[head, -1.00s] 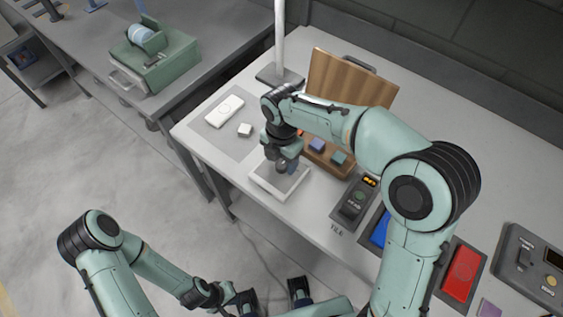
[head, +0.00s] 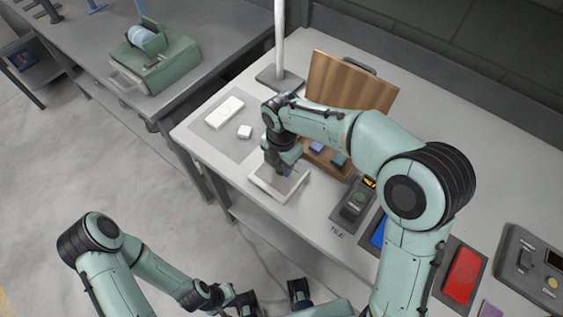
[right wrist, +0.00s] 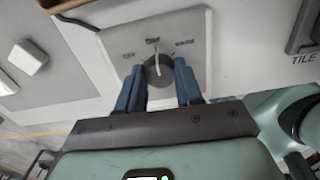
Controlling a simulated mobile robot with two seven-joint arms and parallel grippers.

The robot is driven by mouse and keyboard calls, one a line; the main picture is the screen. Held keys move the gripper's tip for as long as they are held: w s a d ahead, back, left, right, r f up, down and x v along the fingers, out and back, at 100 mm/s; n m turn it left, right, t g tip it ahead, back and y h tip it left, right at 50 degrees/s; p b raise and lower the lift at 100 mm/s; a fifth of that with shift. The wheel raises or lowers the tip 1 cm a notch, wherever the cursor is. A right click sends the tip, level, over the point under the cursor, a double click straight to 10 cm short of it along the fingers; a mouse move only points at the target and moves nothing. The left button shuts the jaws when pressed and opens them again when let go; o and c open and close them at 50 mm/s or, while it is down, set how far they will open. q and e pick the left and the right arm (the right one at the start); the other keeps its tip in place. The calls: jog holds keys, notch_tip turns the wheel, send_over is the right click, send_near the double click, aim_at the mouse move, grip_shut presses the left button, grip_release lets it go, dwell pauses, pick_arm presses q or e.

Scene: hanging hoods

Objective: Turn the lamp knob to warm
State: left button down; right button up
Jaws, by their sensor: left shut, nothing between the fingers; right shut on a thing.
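The lamp knob (right wrist: 158,70) is round and dark grey, with a white pointer line, on a pale square plate (right wrist: 187,31). Labels that read like OFF, DAY and WARM stand around it, and the pointer is at the middle label, DAY. In the head view the plate (head: 262,184) sits near the table's front edge, the knob hidden by my gripper. The blue fingers of my right gripper (right wrist: 160,86) are on both sides of the knob, shut on it. My left gripper (head: 246,302) is low at the bottom edge, away from the table, shut and empty.
A white remote-like box (head: 224,111) and a small white block (head: 244,132) lie left of the plate. A wooden box with a raised lid (head: 345,85) stands behind my right forearm. A dark switch unit (head: 355,200) is to the right. A white pole (head: 280,40) rises behind.

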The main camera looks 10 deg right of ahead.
aim_at(281, 166)
pick_arm(q)
jog(key=shift+r, duration=0.1)
pick_arm(e)
jog(key=m+p, duration=0.1)
jog(key=m, duration=0.4)
pick_arm(q)
jog(key=shift+w+r, duration=0.35)
jog(key=shift+r, duration=0.45)
pick_arm(e)
jog(key=m, duration=0.5)
jog(key=shift+m, duration=0.4)
jog(key=o, duration=1)
jog(key=shift+o, duration=0.2)
pick_arm(q)
jog(key=shift+w+r+p, duration=0.35)
jog(key=shift+r+p, duration=0.2)
jog(key=shift+p, duration=0.05)
jog(key=shift+w+r+p, duration=0.3)
jog(key=shift+r+p, duration=0.25)
jog(key=shift+p, duration=0.05)
pick_arm(e)
notch_tip(281, 166, up, 14)
jog(key=shift+f, duration=0.25)
